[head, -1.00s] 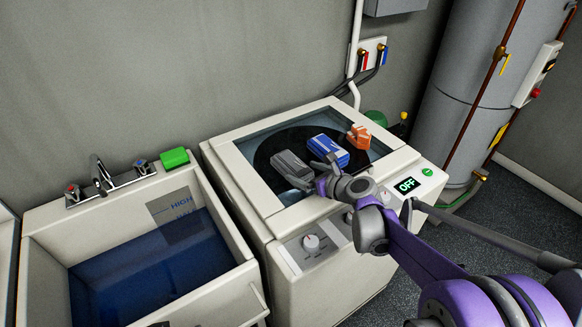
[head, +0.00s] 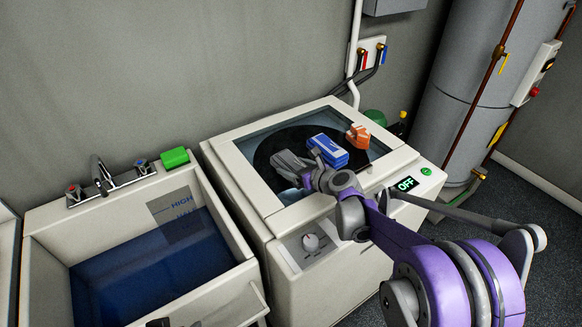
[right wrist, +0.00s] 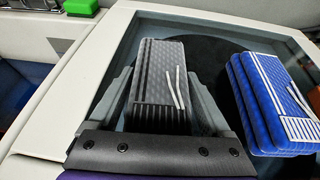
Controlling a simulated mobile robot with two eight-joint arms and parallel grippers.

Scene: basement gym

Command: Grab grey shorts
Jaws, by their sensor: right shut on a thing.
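The grey shorts (head: 287,160) are a folded dark grey bundle with white drawstrings, over the glass-framed top of the white washer (head: 222,157). In the right wrist view the shorts (right wrist: 160,72) stand between the two fingers of my right gripper (right wrist: 163,92), which is shut on them. In the head view my right gripper (head: 298,168) reaches them from the front right and partly hides their near end. I cannot tell whether they touch the surface below.
A blue folded garment (head: 328,150) lies close to the right of the shorts, and an orange one (head: 358,136) beyond it. A sink (head: 245,283) with blue water stands left of the washer. A green block (head: 174,158) sits on the sink's back rim.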

